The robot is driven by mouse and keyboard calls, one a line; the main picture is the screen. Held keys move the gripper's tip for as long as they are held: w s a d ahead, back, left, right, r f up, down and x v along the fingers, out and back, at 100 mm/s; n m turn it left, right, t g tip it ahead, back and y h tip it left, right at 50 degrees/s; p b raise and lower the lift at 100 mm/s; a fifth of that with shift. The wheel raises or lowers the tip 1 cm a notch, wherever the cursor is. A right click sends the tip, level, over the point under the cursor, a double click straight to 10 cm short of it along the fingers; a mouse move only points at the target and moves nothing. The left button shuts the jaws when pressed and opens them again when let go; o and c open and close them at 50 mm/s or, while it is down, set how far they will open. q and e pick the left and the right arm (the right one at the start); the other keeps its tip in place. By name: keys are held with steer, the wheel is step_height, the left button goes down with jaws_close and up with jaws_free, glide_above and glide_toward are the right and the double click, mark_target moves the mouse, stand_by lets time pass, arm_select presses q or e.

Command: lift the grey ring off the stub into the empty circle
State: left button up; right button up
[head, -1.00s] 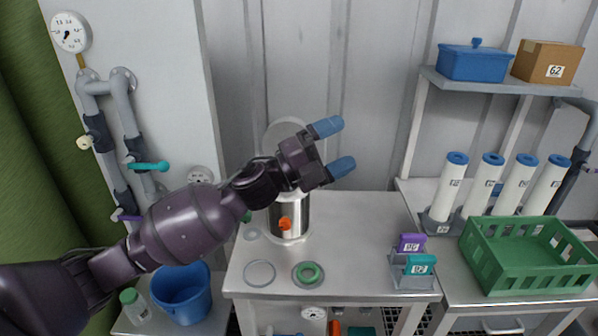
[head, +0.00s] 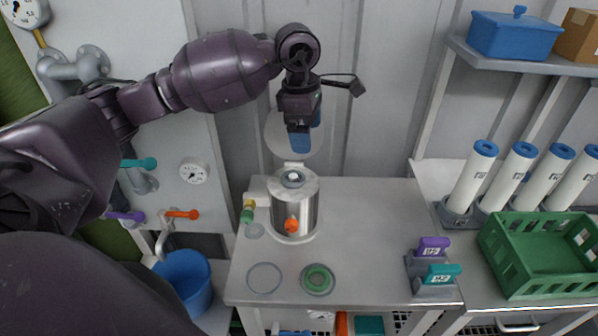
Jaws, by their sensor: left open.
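The steel vessel (head: 308,212) stands on the bench with its round lid (head: 276,135) swung up behind it. In its open top, the grey ring (head: 292,185) appears to sit around a small pale stub (head: 293,176). The empty circle (head: 264,291) is a thin outline on the bench top, front left of the vessel. A green ring (head: 318,290) lies in the circle beside it. My left gripper (head: 305,140) is open and empty, its blue fingers pointing down above the vessel, apart from the ring. My right gripper is out of view.
An orange knob (head: 291,226) is on the vessel's front, and a green and yellow fitting (head: 248,212) is at its left. Purple (head: 433,243) and teal (head: 442,270) labelled blocks sit in a holder at right. A green crate (head: 540,284) stands further right. The bench middle is clear.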

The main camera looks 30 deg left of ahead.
arm_select(q)
steer(key=a+y, duration=0.1)
glide_above(295, 176)
steer(key=shift+g, duration=0.4)
steer(key=f, duration=0.4)
steer(key=shift+w+f, duration=0.35)
steer(key=shift+f, duration=0.5)
steer(key=f, duration=0.2)
steer(key=f+p, duration=0.1)
steer(key=shift+s+f, duration=0.4)
steer(key=shift+f, duration=0.6)
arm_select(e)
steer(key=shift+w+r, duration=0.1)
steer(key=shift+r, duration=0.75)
arm_select(q)
steer(key=shift+c, duration=0.3)
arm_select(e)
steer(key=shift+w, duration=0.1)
